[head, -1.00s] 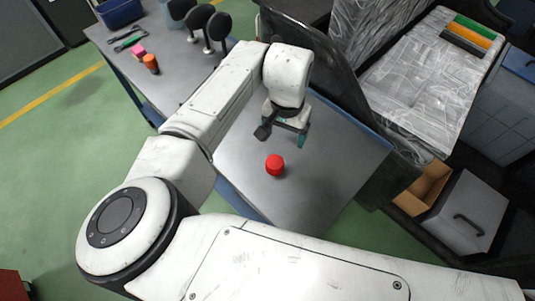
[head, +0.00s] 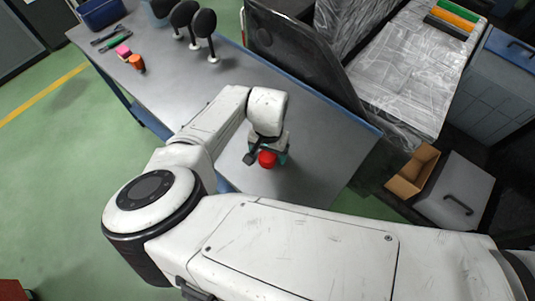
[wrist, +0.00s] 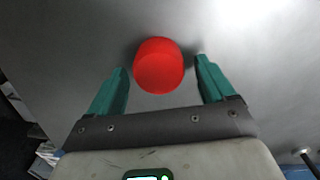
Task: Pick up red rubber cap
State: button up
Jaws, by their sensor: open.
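The red rubber cap (head: 267,160) stands on the grey table near its front part in the head view, partly hidden by my gripper. In the wrist view the red cap (wrist: 159,66) lies just ahead of and between the fingertips, a little nearer the upper edge. My gripper (wrist: 160,72) is open, with one teal finger on each side of the cap and a gap on both sides. In the head view my gripper (head: 272,154) is low at the cap, and its fingers are mostly hidden.
The grey table (head: 315,145) is bare around the cap. An orange piece (head: 137,62), a pink block (head: 123,51) and black round-headed items (head: 204,22) are at its far left. A dark panel (head: 300,55) stands along the back edge. An open cardboard box (head: 412,172) is at right.

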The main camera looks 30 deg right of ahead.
jog(key=shift+f, duration=0.3)
jog(key=shift+c, duration=0.3)
jog(key=c, duration=1)
jog(key=shift+o, duration=0.2)
jog(key=shift+r, duration=0.15)
